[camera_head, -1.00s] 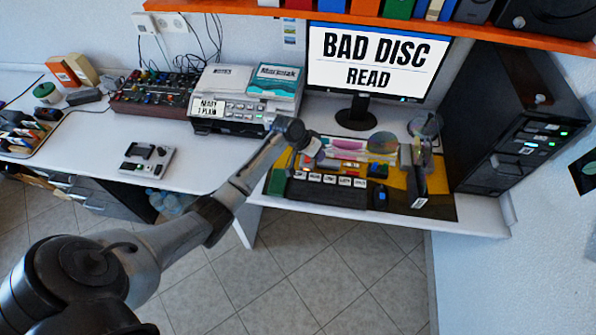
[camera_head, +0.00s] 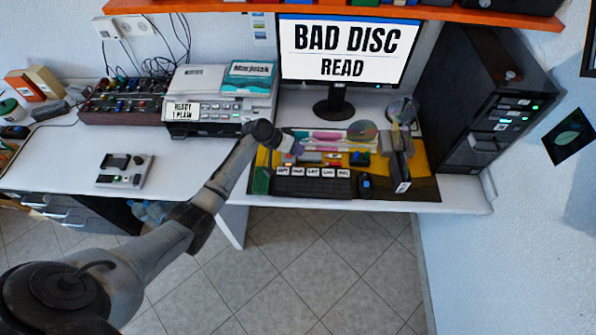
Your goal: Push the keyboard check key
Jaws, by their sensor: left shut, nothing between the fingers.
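The black keyboard (camera_head: 312,187) lies on a yellow and dark mat at the front of the desk. A row of white labelled keys (camera_head: 313,172) runs along its back edge; the labels are too small to read surely, so I cannot tell which is the check key. My left arm reaches in from the lower left. My left gripper (camera_head: 287,150) is shut and empty, above and behind the keyboard's left end. Its fingertips are small and hard to make out, and I see no contact with a key. My right gripper is not in view.
The monitor (camera_head: 345,60) reads "BAD DISC READ". A black mouse (camera_head: 366,186) and a dark upright object (camera_head: 400,166) stand right of the keyboard. A black computer tower (camera_head: 490,110) is at the right, a printer (camera_head: 215,100) at the left. A small grey device (camera_head: 124,170) lies on the left desk.

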